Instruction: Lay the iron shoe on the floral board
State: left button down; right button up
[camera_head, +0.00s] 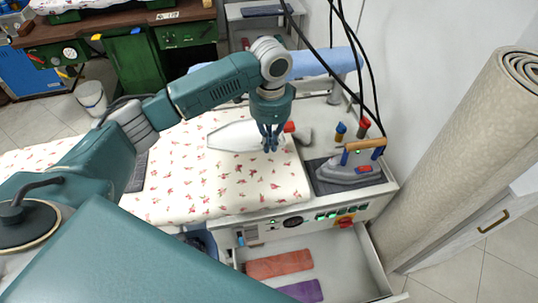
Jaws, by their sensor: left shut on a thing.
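The iron shoe (229,136) is a pale, flat, pointed plate over the floral board, its tip to the left. My left gripper (270,140) points down and is shut on the shoe near its right end, hiding part of it. The floral board (200,185) is cream with small red flowers. I cannot tell whether the shoe touches the cloth or hangs just above it. My right gripper is not in view.
A grey iron (350,171) with a wooden handle rests on a dark pad right of the board. An open drawer (345,275) in front holds an orange cloth (279,264) and a purple cloth (302,291). A rolled carpet (450,150) stands at right. Black cables hang behind.

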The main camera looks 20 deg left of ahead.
aim_at(270, 166)
pick_arm(q)
notch_tip(270, 166, down, 3)
jog(key=shift+s+r, duration=0.15)
jog(key=shift+r, duration=0.05)
jog(key=shift+f+p, duration=0.65)
jog(key=shift+f, duration=1.85)
jog(key=shift+f, duration=0.1)
jog(key=c, duration=1.9)
grip_release()
notch_tip(270, 166, up, 12)
jog(key=b, duration=0.3)
